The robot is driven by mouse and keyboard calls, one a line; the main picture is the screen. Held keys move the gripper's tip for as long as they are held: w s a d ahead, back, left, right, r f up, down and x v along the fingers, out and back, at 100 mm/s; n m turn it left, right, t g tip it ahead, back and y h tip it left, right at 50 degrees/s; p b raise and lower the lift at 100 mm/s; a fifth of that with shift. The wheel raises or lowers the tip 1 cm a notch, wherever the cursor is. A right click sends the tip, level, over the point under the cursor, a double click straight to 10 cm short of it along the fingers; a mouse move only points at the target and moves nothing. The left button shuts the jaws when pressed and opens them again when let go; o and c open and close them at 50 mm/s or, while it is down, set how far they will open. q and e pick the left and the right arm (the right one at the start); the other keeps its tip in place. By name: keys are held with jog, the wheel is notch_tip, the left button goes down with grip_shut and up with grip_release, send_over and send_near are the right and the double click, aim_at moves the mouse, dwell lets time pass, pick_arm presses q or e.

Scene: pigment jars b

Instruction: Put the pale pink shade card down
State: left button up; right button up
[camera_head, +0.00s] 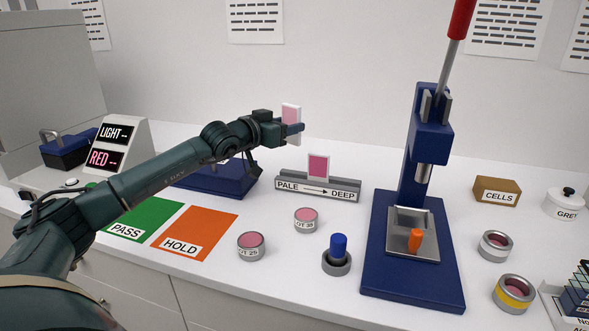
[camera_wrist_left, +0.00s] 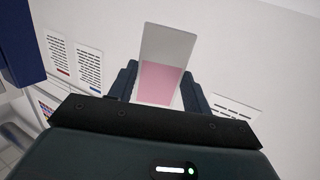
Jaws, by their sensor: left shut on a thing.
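My left gripper (camera_head: 291,128) is shut on the pale pink shade card (camera_head: 291,113) and holds it upright in the air. The card has a white border around a pale pink patch. In the left wrist view the card (camera_wrist_left: 165,70) stands between the two dark fingers, its lower part pink and its upper part grey-white. Below and to the right of it in the head view is the grey rack (camera_head: 290,187) marked PALE to DEEP. A deeper pink card (camera_head: 318,167) stands upright near the middle of the rack. My right gripper is not in view.
A blue press (camera_head: 415,250) with a red-tipped lever stands to the right. Pink jars (camera_head: 306,220) and (camera_head: 251,246), and a blue-topped piece (camera_head: 339,249), stand in front of the rack. An orange HOLD mat (camera_head: 205,225) and green PASS mat (camera_head: 150,213) lie left.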

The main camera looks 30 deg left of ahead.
aim_at(290, 138)
pick_arm(q)
notch_tip(290, 138, down, 4)
jog(key=shift+s+r, duration=0.15)
jog(key=shift+r, duration=0.1)
jog(key=shift+f, duration=2.35)
jog(key=shift+f+b, duration=0.25)
jog(key=shift+b, duration=0.15)
jog(key=shift+f+b, duration=0.25)
jog(key=shift+b, duration=0.1)
jog(key=o, duration=0.7)
jog(key=shift+r, duration=0.1)
jog(key=o, duration=0.3)
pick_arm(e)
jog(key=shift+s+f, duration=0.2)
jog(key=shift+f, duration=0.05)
pick_arm(q)
jog(key=shift+o, duration=0.2)
